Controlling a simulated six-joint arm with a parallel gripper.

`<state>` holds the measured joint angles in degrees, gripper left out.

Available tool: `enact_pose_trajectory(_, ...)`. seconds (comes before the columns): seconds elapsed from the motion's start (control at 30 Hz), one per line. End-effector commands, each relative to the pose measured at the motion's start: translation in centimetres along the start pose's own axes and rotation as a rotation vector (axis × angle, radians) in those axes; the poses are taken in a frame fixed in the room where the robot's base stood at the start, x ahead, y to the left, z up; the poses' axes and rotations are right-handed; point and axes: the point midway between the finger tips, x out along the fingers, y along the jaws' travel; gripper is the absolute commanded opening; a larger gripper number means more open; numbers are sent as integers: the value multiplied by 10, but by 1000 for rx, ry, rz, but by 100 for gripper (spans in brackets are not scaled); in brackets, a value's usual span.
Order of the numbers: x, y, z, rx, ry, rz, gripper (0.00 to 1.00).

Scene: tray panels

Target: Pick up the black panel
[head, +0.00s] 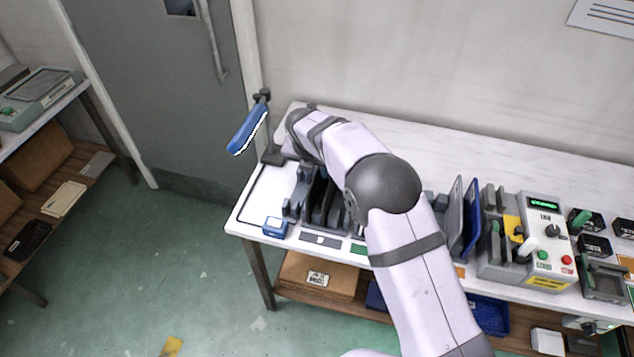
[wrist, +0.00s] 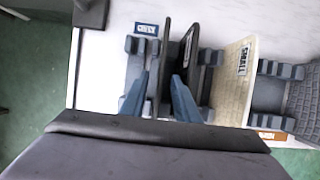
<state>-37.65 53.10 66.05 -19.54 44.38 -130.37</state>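In the wrist view, a thin black panel (wrist: 157,62) stands on edge in a blue-grey slotted rack (wrist: 134,47). A second dark panel (wrist: 187,48) with a white label stands just to its right, then a cream panel (wrist: 236,82) with a label. My gripper (wrist: 160,100) is open. Its two blue fingers point at the rack, one left of the first black panel and one on its right side. Contact cannot be told. In the head view, black panels (head: 319,200) stand in the rack; my arm hides the gripper and part of the rack.
A blue tool on a stand (head: 247,130) rises at the table's back left. A small blue box (head: 275,227) sits by the front edge. The back of the white table (head: 480,150) is clear.

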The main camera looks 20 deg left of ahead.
Motion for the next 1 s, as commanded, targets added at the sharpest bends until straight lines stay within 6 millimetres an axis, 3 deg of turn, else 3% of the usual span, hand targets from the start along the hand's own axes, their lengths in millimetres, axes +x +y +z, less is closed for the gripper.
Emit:
enact_pose_trajectory(0.23,23,0,0,0,1,-1,28)
enact_pose_trajectory(0.57,28,0,0,1,0,1,28)
enact_pose_trajectory(0.7,28,0,0,1,1,1,0)
enact_pose_trajectory(1.0,28,0,0,1,0,1,0)
